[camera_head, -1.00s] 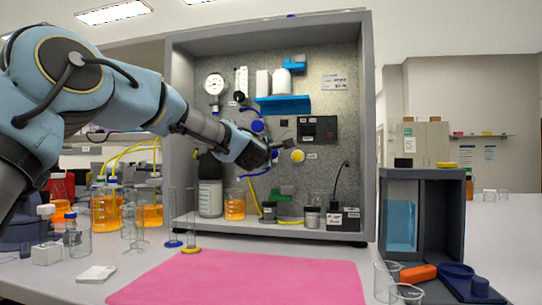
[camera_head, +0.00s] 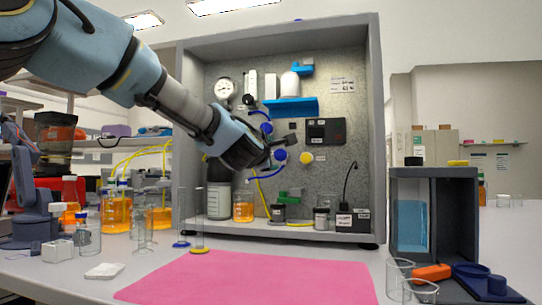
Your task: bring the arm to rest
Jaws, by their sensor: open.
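My arm reaches in from the upper left, and my gripper (camera_head: 279,152) is at its end, in front of the open-fronted membrane rig cabinet (camera_head: 377,130). The jaws are small in the picture and appear apart, with nothing seen between them. They are close to the blue knob (camera_head: 280,155) and left of the yellow knob (camera_head: 306,157) on the grey speckled panel (camera_head: 350,105). I cannot tell whether the gripper touches the panel. My forearm and wrist hide part of the panel's left side.
A pink mat (camera_head: 250,277) lies clear in front of the cabinet. Two thin glass cylinders (camera_head: 198,225) stand at the mat's back left. Orange-filled bottles (camera_head: 116,210) stand at left. A dark tank stand (camera_head: 455,215), glass beakers (camera_head: 398,278) and a blue tray (camera_head: 480,280) are at right.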

